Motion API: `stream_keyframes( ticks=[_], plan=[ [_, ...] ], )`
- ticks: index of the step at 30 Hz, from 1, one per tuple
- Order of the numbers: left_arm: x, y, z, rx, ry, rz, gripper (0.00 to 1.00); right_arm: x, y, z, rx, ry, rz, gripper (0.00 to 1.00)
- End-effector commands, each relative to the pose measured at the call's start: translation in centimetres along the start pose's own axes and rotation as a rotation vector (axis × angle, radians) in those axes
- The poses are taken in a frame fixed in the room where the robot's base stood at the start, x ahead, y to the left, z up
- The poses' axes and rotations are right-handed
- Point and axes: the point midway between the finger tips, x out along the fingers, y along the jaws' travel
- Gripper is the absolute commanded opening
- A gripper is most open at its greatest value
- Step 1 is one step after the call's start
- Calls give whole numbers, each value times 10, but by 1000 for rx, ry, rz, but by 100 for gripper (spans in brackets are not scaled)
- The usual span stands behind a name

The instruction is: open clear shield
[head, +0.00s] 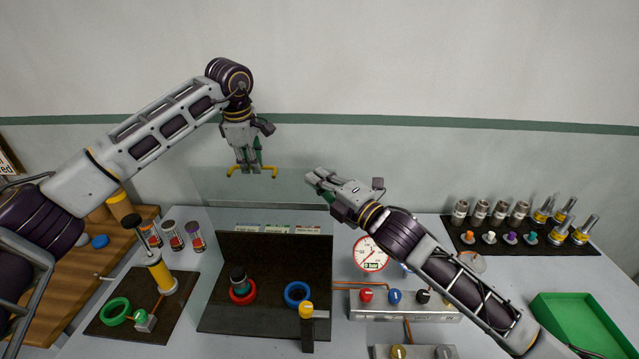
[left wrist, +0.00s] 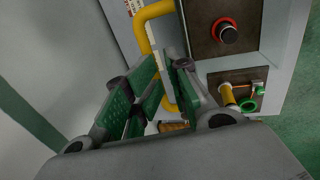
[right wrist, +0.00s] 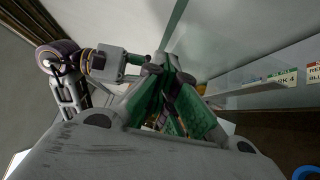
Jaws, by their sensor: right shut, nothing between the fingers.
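The clear shield (head: 215,185) is a see-through panel standing up behind the dark board, with a yellow handle (head: 270,170) at its top edge. My left gripper (head: 248,168) is at this handle. In the left wrist view the yellow handle (left wrist: 147,35) runs between the green fingers (left wrist: 165,70), which stand apart; whether both press on it is unclear. My right gripper (head: 312,178) is shut and empty, beside the shield's upper right edge. It also shows in the right wrist view (right wrist: 165,65), with the shield's pane (right wrist: 250,75) to its right.
A dark board (head: 285,255) bears a red ring (head: 243,297) and a blue ring (head: 297,293). A yellow-topped post (head: 307,325) stands in front. A green tray (head: 575,325) lies right.

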Motion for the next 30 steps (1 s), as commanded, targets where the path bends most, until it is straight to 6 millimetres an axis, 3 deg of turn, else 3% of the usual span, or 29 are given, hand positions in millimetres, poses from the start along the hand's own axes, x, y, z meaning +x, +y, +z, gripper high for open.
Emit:
stream_keyframes(
  ticks=[1, 11, 17, 30],
  plan=[
    [18, -11, 3, 10, 7, -41, 32, 1, 0, 6, -5, -10, 0, 0],
    [10, -10, 4, 12, 7, -38, 32, 1, -1, 7, -6, -13, -2, 0],
    [-12, -10, 5, 13, 6, -31, 31, 1, -1, 8, -6, -14, -3, 0],
    [-82, -6, 3, 5, 3, -6, 32, 1, -1, 4, -2, -7, -3, 0]
  ],
)
